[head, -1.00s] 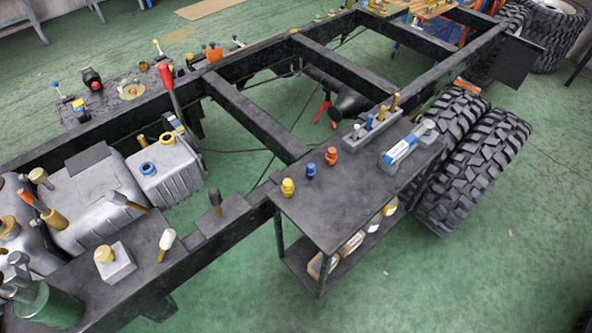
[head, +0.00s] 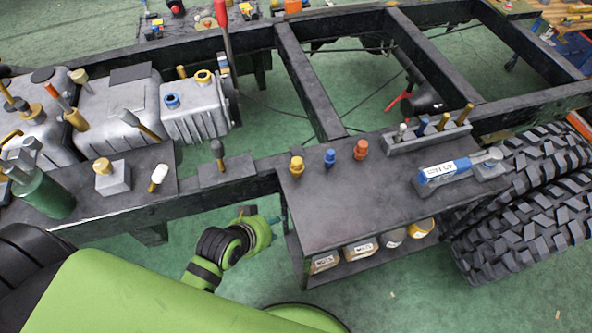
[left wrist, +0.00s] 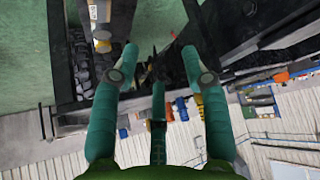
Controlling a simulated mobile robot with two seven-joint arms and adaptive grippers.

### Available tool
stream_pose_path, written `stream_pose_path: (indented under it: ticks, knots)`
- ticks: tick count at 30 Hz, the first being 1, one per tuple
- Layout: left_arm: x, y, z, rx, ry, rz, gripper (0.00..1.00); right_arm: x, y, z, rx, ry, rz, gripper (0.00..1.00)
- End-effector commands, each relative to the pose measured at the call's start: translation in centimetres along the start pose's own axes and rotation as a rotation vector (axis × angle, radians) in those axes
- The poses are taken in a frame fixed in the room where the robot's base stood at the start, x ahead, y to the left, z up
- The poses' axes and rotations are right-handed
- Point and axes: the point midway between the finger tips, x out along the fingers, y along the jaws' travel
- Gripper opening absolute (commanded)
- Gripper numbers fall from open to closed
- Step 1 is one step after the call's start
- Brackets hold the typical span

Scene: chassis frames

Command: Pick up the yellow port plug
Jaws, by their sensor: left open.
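The yellow port plug (head: 297,166) stands upright on the dark top of the side table (head: 300,215), near its left back corner. A blue plug (head: 330,157) and an orange plug (head: 361,149) stand in a row to its right. A grey tank (head: 195,110) at the left has a blue ring and a yellow ring on top. In the left wrist view my left gripper (left wrist: 160,52) has its teal fingers spread, with nothing between them. My right gripper is not in view.
A grey holder (head: 430,138) with several pegs and a blue-and-grey tool (head: 450,172) occupy the table's right side. Jars (head: 361,249) sit on the lower shelf. Large tyres (head: 530,200) stand at the right. The table's front left part is clear.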

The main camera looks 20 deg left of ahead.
Motion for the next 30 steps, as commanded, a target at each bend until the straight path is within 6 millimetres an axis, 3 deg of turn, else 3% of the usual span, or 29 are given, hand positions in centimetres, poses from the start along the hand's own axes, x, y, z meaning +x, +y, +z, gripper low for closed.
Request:
stream_pose_path:
  ticks: [5,18,30]
  knots:
    - [-2.8,0.1,-2.6,0.012,0.058,0.002,0.46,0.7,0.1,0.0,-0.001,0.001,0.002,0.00]
    - [-0.9,-0.1,-8.7,0.004,0.409,-0.020,0.46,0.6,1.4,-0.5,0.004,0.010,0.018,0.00]
    - [0.8,-0.9,-11.8,-0.011,0.540,-0.058,0.46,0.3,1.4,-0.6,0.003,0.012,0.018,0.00]
